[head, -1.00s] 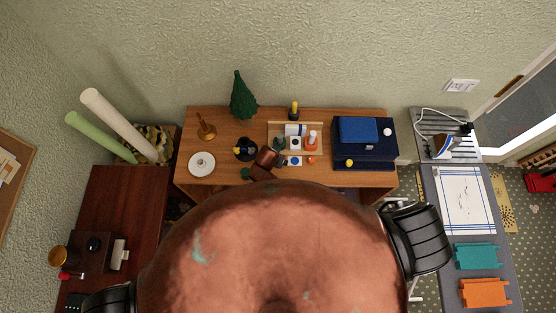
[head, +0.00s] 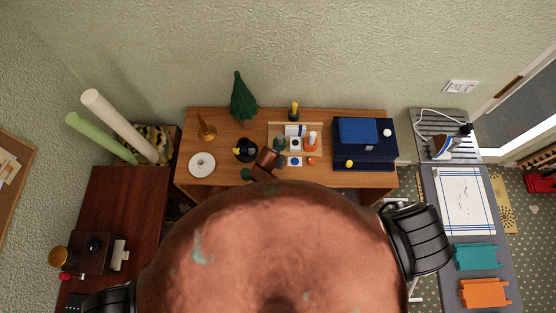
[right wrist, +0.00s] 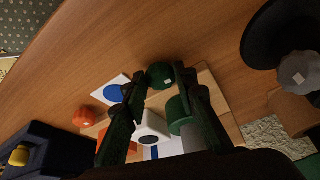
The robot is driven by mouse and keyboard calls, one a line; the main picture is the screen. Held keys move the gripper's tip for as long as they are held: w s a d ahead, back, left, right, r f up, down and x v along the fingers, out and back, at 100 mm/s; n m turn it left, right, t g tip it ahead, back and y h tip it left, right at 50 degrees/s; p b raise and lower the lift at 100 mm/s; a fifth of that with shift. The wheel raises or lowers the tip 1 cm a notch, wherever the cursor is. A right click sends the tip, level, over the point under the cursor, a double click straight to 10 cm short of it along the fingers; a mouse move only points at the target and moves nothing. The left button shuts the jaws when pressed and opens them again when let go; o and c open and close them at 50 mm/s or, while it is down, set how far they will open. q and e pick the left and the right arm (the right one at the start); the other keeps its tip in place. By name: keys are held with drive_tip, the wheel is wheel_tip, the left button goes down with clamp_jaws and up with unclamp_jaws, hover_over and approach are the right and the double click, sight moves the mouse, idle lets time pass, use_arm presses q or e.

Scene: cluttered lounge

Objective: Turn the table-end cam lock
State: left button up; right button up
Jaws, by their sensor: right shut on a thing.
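A green cylinder (right wrist: 179,109) shows between the fingers, lower down. In the head view the copper-coloured part of my right wrist (head: 267,157) is over the table's front-middle, beside the shallow tray; its fingertips are mostly hidden there.
The wooden table (head: 220,121) holds a shallow tray (head: 272,128), a black dish (head: 246,149), a white disc (head: 202,164), an orange knob (right wrist: 85,117) and a navy box (head: 376,158). A green tree (head: 243,102) stands at the back. A dark red-brown table (head: 135,200) adjoins on the left.

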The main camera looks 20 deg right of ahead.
drive_tip(key=shift+s+d+r+n+y+p, duration=0.15)
drive_tip(key=shift+n+y+p, duration=0.35)
drive_tip(key=shift+n+p, duration=0.5)
drive_tip(key=shift+d+n+y, duration=0.15)
drive_tip(key=shift+n+y, duration=0.15)
drive_tip(key=shift+n, duration=0.8)
drive_tip(key=n, duration=0.2)
drive_tip(key=n+y, duration=0.1)
drive_tip(key=n, duration=0.1)
drive_tip(key=n+y, duration=0.1)
drive_tip(key=n, duration=0.1)
drive_tip(key=shift+d+f, duration=0.2)
drive_tip(key=shift+d, duration=0.1)
drive_tip(key=o, duration=1.2)
drive_tip(key=shift+c, duration=0.2)
drive_tip(key=shift+r+t+y, duration=0.1)
drive_tip(key=shift+t+y, duration=0.2)
drive_tip(key=v, duration=1.2)
